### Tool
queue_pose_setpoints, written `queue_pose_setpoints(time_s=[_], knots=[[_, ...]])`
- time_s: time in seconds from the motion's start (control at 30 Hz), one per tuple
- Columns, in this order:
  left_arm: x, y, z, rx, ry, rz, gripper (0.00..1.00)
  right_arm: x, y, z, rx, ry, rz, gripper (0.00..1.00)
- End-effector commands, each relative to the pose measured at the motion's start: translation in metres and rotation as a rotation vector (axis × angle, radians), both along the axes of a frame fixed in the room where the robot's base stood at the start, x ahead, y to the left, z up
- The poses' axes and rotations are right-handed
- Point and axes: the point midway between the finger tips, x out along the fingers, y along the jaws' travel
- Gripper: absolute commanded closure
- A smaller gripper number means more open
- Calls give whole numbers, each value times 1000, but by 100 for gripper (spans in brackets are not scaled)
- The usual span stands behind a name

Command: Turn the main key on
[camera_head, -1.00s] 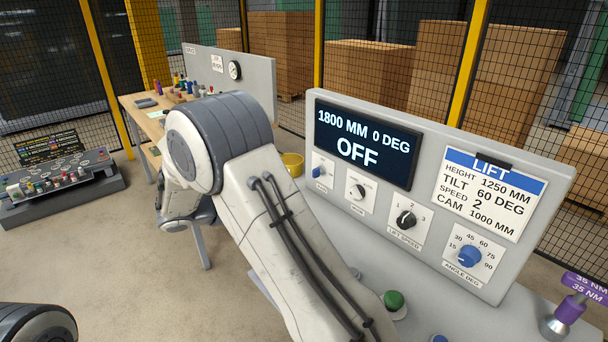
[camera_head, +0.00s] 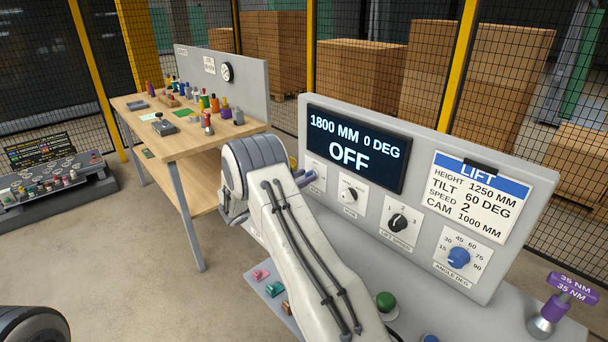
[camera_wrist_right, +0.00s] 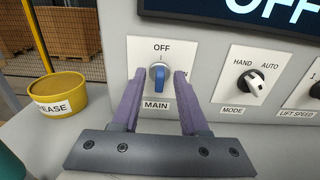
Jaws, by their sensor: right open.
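The main key is a blue knob (camera_wrist_right: 157,77) on a white plate labelled MAIN, with OFF printed above it, in the right wrist view. Its handle stands about upright, towards OFF. My right gripper (camera_wrist_right: 155,82) is open, with one purple-grey finger on each side of the blue knob. I cannot tell if either finger touches it. The display (camera_head: 356,148) reads 1800 MM 0 DEG and OFF. My left gripper is not in view.
Right of the main key are the mode switch (camera_wrist_right: 252,85), the lift speed knob (camera_head: 398,222) and the blue angle knob (camera_head: 458,257). A yellow grease tub (camera_wrist_right: 57,97) stands left of the panel. A green button (camera_head: 385,301) sits on the desk in front.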

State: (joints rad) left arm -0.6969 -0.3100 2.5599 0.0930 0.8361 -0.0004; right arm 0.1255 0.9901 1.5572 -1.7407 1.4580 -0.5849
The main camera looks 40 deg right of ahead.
Motion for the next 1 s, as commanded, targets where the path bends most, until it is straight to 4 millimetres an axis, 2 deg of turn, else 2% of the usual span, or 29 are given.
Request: queue_pose_setpoints(time_s=[0.1,0.37,0.4,0.5,0.77,1.0], knots=[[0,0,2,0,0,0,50,0,-7,0,0,0,0,56],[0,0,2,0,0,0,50,1,-8,0,1,0,1,56],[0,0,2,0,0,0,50,1,-8,-1,1,0,1,64],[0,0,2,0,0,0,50,1,-8,0,1,0,0,100],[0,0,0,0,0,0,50,1,-8,-1,1,-5,0,100],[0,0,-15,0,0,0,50,0,-8,-4,7,-74,0,100]])
